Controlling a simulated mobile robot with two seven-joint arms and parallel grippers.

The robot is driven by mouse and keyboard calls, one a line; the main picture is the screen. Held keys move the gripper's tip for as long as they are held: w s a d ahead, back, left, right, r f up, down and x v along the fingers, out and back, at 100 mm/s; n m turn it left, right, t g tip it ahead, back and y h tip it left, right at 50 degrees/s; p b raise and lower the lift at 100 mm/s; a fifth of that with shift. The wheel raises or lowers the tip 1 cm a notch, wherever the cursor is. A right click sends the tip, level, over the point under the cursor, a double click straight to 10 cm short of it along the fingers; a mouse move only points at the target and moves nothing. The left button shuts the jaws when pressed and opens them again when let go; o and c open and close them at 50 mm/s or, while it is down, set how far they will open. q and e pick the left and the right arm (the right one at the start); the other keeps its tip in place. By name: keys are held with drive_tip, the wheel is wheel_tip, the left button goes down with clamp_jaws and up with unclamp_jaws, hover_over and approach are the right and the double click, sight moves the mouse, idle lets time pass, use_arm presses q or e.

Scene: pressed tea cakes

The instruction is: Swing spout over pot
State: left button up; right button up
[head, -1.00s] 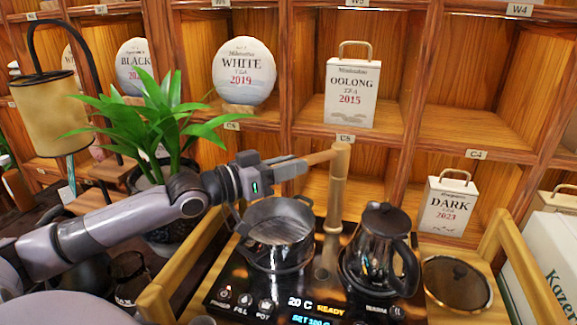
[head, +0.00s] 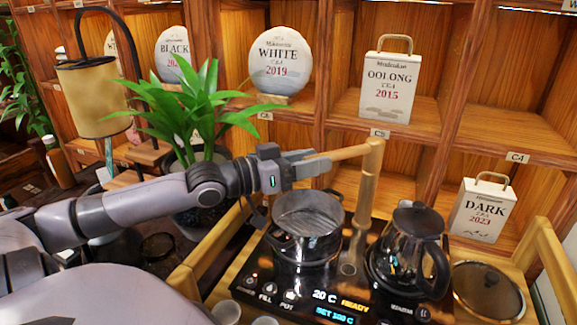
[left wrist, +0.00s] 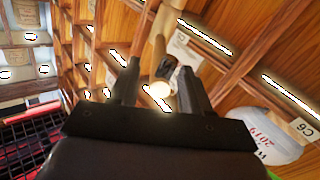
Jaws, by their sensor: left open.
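The bamboo spout (head: 350,151) reaches left from the top of an upright bamboo post (head: 363,200) on the dark stove panel. Its free end is above the steel pot (head: 307,240), near the pot's back right side as seen here. My left gripper (head: 312,161) is at that free end, above the pot. In the left wrist view my left gripper (left wrist: 160,92) has its two fingers apart, and the round spout end (left wrist: 160,90) shows in the gap between them. I cannot tell whether a finger touches it. My right gripper is out of view.
A glass kettle (head: 408,255) stands right of the post, and a round sieve-like lid (head: 488,290) lies farther right. A leafy plant (head: 195,120) is behind my left arm. Shelves with tea cakes and boxes, such as the oolong box (head: 388,85), stand behind.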

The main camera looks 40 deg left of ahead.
use_arm(q)
drive_tip(key=shift+p+v, duration=0.7)
drive_tip(key=shift+v, duration=1.5)
drive_tip(key=shift+s, duration=0.15)
